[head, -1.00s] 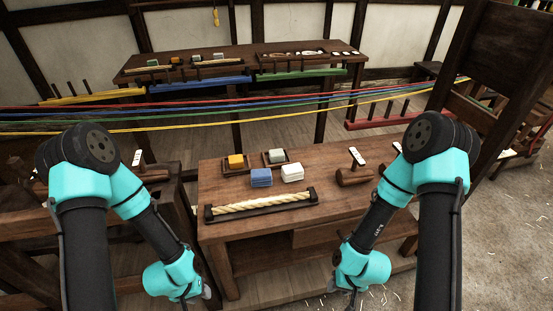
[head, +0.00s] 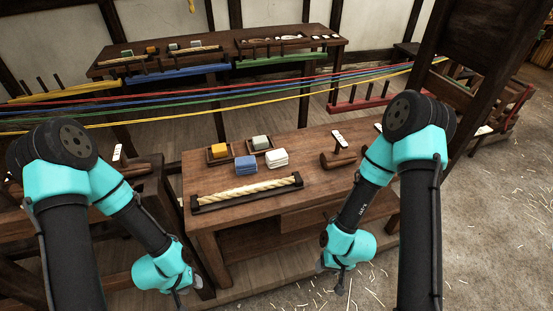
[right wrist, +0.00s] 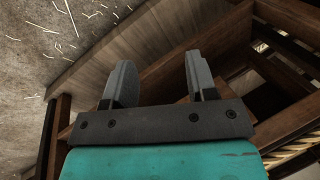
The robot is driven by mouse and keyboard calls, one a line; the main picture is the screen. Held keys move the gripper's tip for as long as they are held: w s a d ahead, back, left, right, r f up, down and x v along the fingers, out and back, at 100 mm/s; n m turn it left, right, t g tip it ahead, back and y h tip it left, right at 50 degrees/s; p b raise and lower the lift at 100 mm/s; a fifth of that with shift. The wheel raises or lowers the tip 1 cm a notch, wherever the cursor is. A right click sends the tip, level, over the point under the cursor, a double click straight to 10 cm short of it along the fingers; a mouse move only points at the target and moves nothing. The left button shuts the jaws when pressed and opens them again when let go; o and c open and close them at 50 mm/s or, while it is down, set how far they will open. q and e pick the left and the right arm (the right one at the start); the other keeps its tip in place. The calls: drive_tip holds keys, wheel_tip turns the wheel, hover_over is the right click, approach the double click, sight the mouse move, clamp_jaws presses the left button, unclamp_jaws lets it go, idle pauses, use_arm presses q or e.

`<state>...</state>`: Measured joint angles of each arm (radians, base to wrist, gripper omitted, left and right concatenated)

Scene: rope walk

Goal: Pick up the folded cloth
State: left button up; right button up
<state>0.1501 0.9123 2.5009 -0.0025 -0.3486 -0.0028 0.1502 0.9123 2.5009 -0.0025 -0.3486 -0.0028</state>
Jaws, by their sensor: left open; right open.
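No cloth shows in that view.
A rope in a dark rack (head: 247,191) lies along the bench's front. A wooden tool (head: 338,158) lies to the right. Coloured ropes (head: 230,95) stretch across behind the bench.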

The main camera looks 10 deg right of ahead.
drive_tip(key=o, duration=0.7)
drive_tip(key=shift+c, duration=0.2)
